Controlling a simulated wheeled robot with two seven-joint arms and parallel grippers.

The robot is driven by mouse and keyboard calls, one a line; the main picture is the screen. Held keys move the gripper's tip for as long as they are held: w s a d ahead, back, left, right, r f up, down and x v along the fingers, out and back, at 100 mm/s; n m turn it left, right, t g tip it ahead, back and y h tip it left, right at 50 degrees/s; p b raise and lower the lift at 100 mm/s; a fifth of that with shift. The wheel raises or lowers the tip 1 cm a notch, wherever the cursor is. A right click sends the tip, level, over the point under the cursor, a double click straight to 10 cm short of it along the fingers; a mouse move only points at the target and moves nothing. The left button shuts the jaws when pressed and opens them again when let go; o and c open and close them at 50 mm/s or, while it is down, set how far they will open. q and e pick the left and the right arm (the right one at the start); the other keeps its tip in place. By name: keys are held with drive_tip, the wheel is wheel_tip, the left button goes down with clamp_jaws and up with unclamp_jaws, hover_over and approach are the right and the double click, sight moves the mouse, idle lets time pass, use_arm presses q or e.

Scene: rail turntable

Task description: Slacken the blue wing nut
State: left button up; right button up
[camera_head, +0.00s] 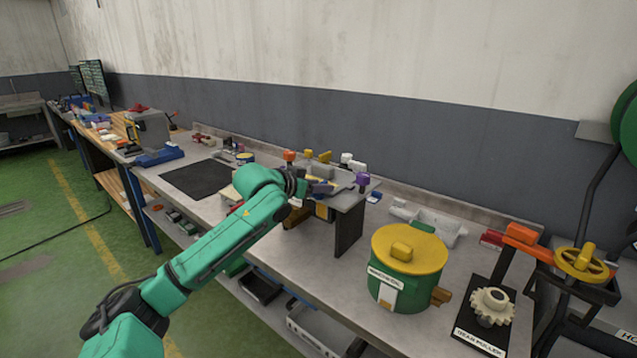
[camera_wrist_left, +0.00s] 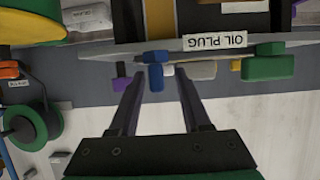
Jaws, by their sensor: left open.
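The blue wing nut (camera_wrist_left: 156,79) shows in the left wrist view under the edge of a plate, with a blue piece (camera_wrist_left: 157,57) just above it in the picture. My left gripper (camera_wrist_left: 160,77) is open, with one finger on each side of the blue wing nut; I see a gap to the right finger, and contact with the left one cannot be told. In the head view my left gripper (camera_head: 320,186) is at the raised plate on the bench, and the blue wing nut is hidden there. My right gripper is not in view.
Other coloured knobs stand close by on the plate: orange (camera_head: 289,155), yellow (camera_head: 325,156), white (camera_head: 346,158) and purple (camera_head: 363,180). A green pot with a yellow lid (camera_head: 410,248) and a gear puller (camera_head: 492,305) stand to the right on the bench.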

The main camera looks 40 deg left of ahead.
use_arm(q)
drive_tip(key=shift+d, duration=0.15)
drive_tip(key=shift+c, duration=0.3)
clamp_jaws()
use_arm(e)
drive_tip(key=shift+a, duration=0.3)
